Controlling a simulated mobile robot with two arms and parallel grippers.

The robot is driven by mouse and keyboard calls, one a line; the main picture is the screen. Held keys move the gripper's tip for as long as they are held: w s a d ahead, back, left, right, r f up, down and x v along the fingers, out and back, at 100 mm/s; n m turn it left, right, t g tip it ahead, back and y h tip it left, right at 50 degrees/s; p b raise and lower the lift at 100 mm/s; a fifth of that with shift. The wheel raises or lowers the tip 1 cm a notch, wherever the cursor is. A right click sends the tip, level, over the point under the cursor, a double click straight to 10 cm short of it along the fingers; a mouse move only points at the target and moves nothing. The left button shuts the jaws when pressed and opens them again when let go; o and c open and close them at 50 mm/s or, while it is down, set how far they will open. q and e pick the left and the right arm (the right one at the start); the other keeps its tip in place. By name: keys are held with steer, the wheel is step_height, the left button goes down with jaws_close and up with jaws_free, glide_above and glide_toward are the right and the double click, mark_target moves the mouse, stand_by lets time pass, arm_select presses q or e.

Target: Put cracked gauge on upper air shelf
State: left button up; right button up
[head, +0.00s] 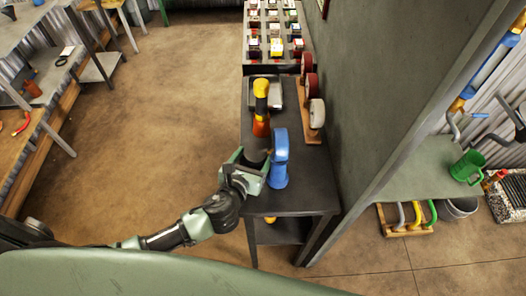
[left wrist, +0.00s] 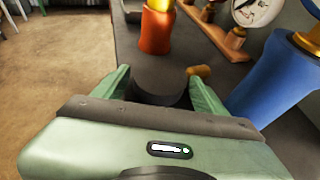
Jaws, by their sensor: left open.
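My left gripper (head: 257,168) is open over the near part of a dark table (head: 305,185). In the left wrist view its two fingers (left wrist: 162,92) stand either side of a dark rounded thing (left wrist: 160,74), with a small brass-coloured piece (left wrist: 200,71) beside it. This may be a gauge from behind or the side; its face and any crack are hidden. A white-faced gauge (head: 316,113) stands on a wooden rack (head: 312,135) with red round ones behind it. I cannot tell which shelf is the upper air shelf. My right gripper is not in view.
A blue nozzle-like object (head: 280,160) stands close right of my left gripper. An orange and yellow one (head: 261,110) stands behind it. A grey wall (head: 365,80) borders the table on the right. A shelf with a green mug (head: 467,167) is beyond. Floor at left is clear.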

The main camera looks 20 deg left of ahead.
arm_select(q)
steer(key=c, duration=1.5)
